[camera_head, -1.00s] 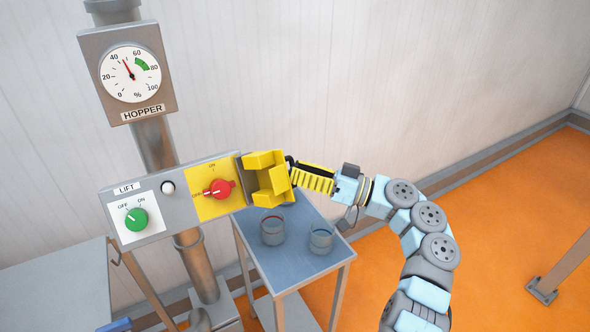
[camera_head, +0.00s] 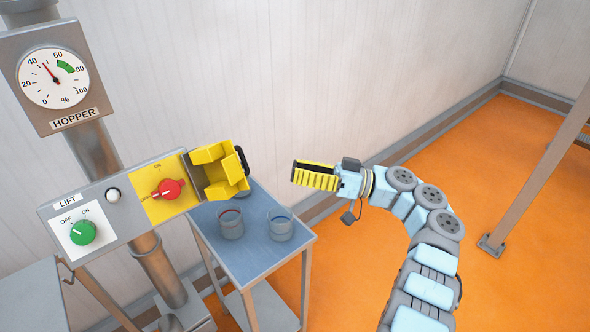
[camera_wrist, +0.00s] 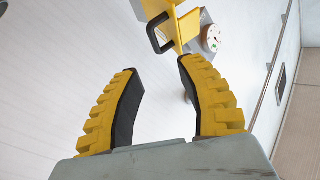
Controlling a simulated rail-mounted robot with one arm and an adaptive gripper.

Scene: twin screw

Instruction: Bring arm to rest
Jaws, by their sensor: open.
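My gripper (camera_head: 296,172) is in the head view, right of the control panel, held in the air above the orange floor and clear of everything. In the wrist view its two yellow fingers with dark pads (camera_wrist: 156,75) are apart, with nothing between them. My arm curves up from the lower right of the head view. A yellow box-like cover (camera_head: 222,170) juts from the right end of the panel (camera_head: 122,207), its dark handle apart from my fingers. The cover and handle also show at the top of the wrist view (camera_wrist: 176,22).
The panel carries a green LIFT knob (camera_head: 83,232) and a red knob on a yellow plate (camera_head: 168,189). A HOPPER gauge (camera_head: 54,79) is above. A small table (camera_head: 262,262) bears two cups (camera_head: 231,224). A metal post (camera_head: 530,180) stands at right.

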